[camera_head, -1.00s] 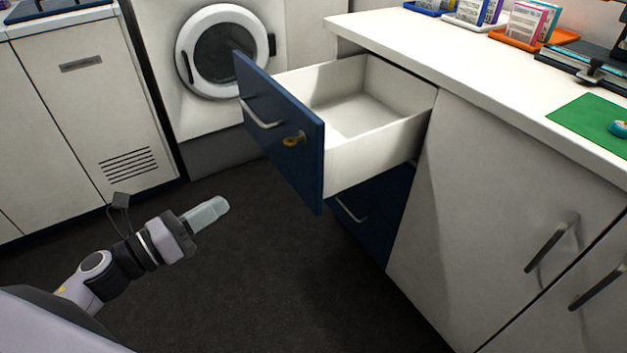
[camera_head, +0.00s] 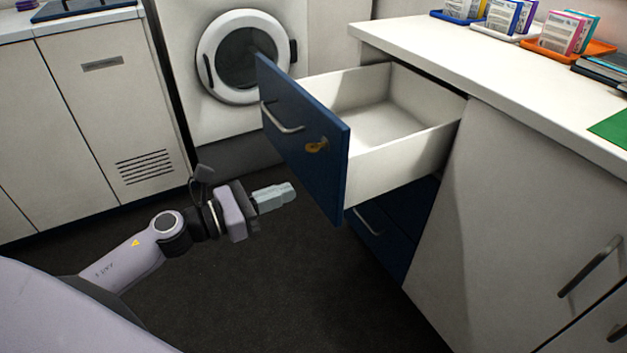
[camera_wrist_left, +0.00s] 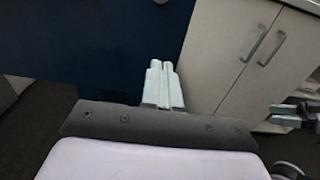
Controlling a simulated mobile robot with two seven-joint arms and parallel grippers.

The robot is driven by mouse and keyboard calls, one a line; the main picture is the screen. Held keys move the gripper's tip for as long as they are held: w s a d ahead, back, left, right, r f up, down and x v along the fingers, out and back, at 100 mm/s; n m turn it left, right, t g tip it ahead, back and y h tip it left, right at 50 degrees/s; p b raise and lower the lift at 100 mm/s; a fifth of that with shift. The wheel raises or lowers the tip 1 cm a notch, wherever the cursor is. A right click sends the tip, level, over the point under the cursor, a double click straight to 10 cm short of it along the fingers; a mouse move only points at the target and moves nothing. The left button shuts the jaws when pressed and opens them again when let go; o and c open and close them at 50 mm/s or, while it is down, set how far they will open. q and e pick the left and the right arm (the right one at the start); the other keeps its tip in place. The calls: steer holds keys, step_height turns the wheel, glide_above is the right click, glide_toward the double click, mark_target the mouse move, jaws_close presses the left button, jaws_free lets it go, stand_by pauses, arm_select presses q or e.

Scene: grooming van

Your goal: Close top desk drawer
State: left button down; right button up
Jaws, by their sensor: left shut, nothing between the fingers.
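The top desk drawer (camera_head: 300,132) is pulled out. It has a dark blue front, a silver bar handle (camera_head: 281,118) and a small brass-coloured key or lock (camera_head: 316,147); its white inside looks empty. My left gripper (camera_head: 290,191) is shut and empty, low in front of the drawer's blue front and apart from it. In the left wrist view the shut fingers (camera_wrist_left: 161,68) point towards the dark blue front (camera_wrist_left: 100,45). Part of another gripper, likely my right one (camera_wrist_left: 292,115), shows at the right edge of the left wrist view; its jaw state is unclear.
A lower blue drawer (camera_head: 385,235) is shut beneath. White cupboard doors with bar handles (camera_head: 590,266) stand to the right. The white desktop (camera_head: 440,55) holds trays with boxes. A washer-like machine (camera_head: 243,55) stands behind. The dark floor (camera_head: 300,290) in front is clear.

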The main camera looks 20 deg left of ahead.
mark_target(328, 177)
arm_select(q)
steer(key=x, duration=0.6)
steer(key=shift+w+p, duration=0.1)
steer(key=shift+p, duration=0.2)
steer(key=shift+w+d, duration=0.3)
steer(key=shift+w, duration=0.05)
arm_select(e)
steer(key=shift+s+d+f, duration=0.1)
steer(key=shift+d, duration=0.2)
arm_select(q)
steer(key=shift+w+d, duration=0.1)
